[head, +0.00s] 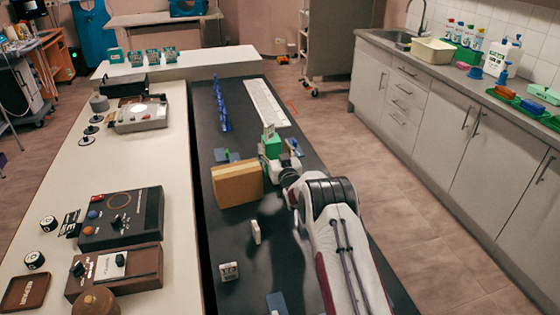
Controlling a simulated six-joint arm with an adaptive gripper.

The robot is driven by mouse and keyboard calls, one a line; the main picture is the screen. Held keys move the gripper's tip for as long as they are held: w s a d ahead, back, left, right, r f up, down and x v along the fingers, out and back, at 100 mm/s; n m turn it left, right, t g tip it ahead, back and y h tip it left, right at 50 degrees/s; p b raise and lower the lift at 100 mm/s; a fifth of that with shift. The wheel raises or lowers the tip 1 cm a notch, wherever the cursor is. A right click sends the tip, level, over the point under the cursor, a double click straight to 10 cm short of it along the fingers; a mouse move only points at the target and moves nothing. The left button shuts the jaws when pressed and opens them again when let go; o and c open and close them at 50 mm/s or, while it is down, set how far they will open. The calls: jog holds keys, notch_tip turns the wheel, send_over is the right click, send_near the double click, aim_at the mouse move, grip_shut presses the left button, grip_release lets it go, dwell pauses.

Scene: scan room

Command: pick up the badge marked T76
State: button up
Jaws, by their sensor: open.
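No marking T76 can be read in the head view, so I cannot tell which piece is that badge. A small pale upright piece (256,232) stands on the dark table, and a white block with a dark mark (229,271) sits nearer me. A green block (271,146) stands farther back with a thin pale card (268,131) upright at its top. My gripper (288,153) is just right of the green block, open, its fingers small and partly hidden by my wrist. I cannot tell whether it touches the block.
A tan box (237,184) stands left of my wrist. Behind are a blue rack (222,105) and a white strip (265,103). Devices, including a dark console (122,217), fill the pale left counter. Several green holders (152,56) stand on the far counter. The dark table's near middle has free room.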

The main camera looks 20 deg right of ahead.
jog(key=s, duration=0.7)
jog(key=shift+s, duration=0.35)
dwell(0.9)
jog(key=shift+r, duration=0.1)
jog(key=s+a+r+g, duration=0.1)
jog(key=s+r+g, duration=0.1)
jog(key=s+r, duration=0.35)
jog(key=s+a+r+g, duration=0.1)
jog(key=s+r, duration=0.1)
jog(key=r, duration=0.7)
jog(key=s+a+r+g, duration=0.1)
jog(key=s+r+g, duration=0.15)
jog(key=s, duration=0.35)
jog(key=s+a+r+g, duration=0.1)
jog(key=s+r, duration=0.3)
jog(key=s, duration=0.3)
jog(key=s+a+f+g, duration=0.1)
jog(key=s+a+g, duration=0.1)
jog(key=s, duration=1.8)
jog(key=s+a+f+g, duration=0.2)
jog(key=s+g, duration=0.2)
jog(key=s, duration=1.6)
jog(key=shift+a+f, duration=0.15)
jog(key=shift+f, duration=0.05)
